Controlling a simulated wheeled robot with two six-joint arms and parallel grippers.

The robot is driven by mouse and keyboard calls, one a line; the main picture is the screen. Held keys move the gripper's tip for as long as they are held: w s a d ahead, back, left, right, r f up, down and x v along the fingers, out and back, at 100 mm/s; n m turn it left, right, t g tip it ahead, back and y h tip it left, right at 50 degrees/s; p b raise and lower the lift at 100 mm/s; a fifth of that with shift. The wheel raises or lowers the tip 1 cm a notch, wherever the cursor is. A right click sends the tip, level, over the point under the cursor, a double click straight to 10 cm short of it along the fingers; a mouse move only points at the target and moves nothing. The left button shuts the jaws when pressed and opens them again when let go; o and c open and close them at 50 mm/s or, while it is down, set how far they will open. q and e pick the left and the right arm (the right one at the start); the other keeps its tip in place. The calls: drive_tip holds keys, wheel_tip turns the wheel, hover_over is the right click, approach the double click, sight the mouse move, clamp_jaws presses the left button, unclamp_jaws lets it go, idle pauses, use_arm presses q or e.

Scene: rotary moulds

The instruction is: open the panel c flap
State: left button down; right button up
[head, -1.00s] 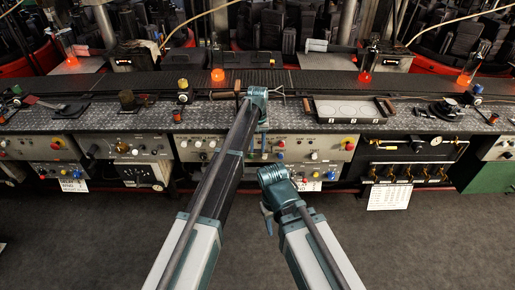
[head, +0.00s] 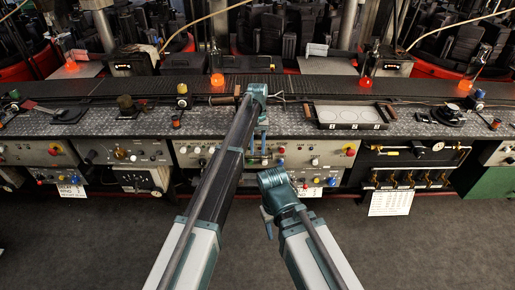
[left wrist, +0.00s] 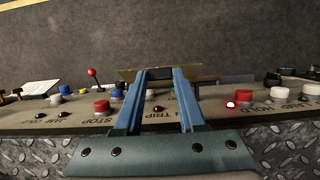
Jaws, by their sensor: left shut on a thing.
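My left gripper (left wrist: 158,78) reaches over the bench edge to the middle control panel (head: 205,155). In the left wrist view its two blue fingers are shut on a thin brass-coloured plate, which looks like the edge of the panel c flap (left wrist: 127,74). The fingers hide part of it, and no panel letter is readable. In the head view my left gripper (head: 263,135) points down in front of the panel. My right gripper (head: 268,222) hangs lower, in front of the bench and apart from it; its jaw opening is unclear.
Several coloured buttons, including a red one (left wrist: 101,106), and a red-topped lever (left wrist: 92,73) stand close around the left fingers. A tray (head: 348,116) lies on the bench top. A notice sheet (head: 391,202) hangs at right. The floor (head: 430,250) is clear.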

use_arm(q)
drive_tip(key=shift+c, duration=2.4)
unclamp_jaws()
drive_tip(key=shift+r, duration=0.1)
drive_tip(key=p+v, duration=1.3)
drive_tip(key=shift+r, duration=0.3)
drive_tip(key=shift+w, duration=0.15)
drive_tip(key=s+a+m+t, duration=0.1)
drive_tip(key=s+a+m, duration=0.1)
drive_tip(key=s, duration=1.7)
drive_tip(key=s+a+m+t+y, duration=0.1)
drive_tip(key=s+a, duration=0.3)
drive_tip(key=s, duration=1.6)
drive_tip(key=shift+s+f+m+t, duration=0.2)
drive_tip(key=shift+f+m+t, duration=0.25)
drive_tip(key=shift+t, duration=0.15)
